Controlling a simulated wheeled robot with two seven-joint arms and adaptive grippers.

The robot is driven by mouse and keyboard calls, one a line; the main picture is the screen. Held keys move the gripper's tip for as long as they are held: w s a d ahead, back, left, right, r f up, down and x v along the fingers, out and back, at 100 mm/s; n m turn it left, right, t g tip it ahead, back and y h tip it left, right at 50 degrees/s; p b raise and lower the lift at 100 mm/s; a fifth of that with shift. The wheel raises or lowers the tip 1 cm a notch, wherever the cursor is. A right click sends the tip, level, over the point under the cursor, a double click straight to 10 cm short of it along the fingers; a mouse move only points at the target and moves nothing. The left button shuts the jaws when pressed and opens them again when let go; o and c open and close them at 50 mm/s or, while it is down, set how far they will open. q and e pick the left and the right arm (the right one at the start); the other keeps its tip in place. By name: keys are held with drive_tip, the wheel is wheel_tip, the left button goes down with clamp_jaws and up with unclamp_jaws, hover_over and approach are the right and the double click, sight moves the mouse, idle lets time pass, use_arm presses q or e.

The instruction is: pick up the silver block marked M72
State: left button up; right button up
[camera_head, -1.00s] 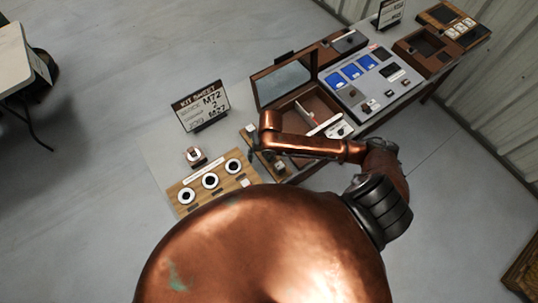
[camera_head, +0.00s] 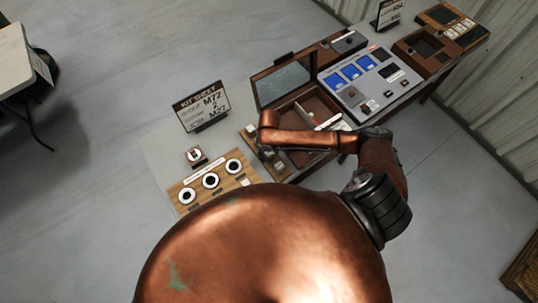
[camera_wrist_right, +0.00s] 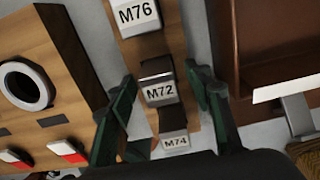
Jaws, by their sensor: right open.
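The silver block marked M72 (camera_wrist_right: 159,92) stands on a narrow wooden strip (camera_wrist_right: 193,122) in the right wrist view, between blocks marked M76 (camera_wrist_right: 137,15) and M74 (camera_wrist_right: 175,142). My right gripper (camera_wrist_right: 162,80) is open, with one dark green finger on each side of the strip. The M72 block lies between the fingers in the picture, with a visible gap on both sides; I cannot tell the height difference. In the head view my copper right arm reaches over the strip and partly hides the blocks. My left gripper is not in view.
A wooden board with white rings (camera_head: 210,181) lies left of the strip. An open brown case (camera_head: 322,97) with a raised lid stands close on its right. A kit sheet sign (camera_head: 202,107) stands behind. A panel with blue squares (camera_head: 365,85) is further right.

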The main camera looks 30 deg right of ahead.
drive_tip(key=shift+f, duration=0.15)
clamp_jaws()
idle(0.5)
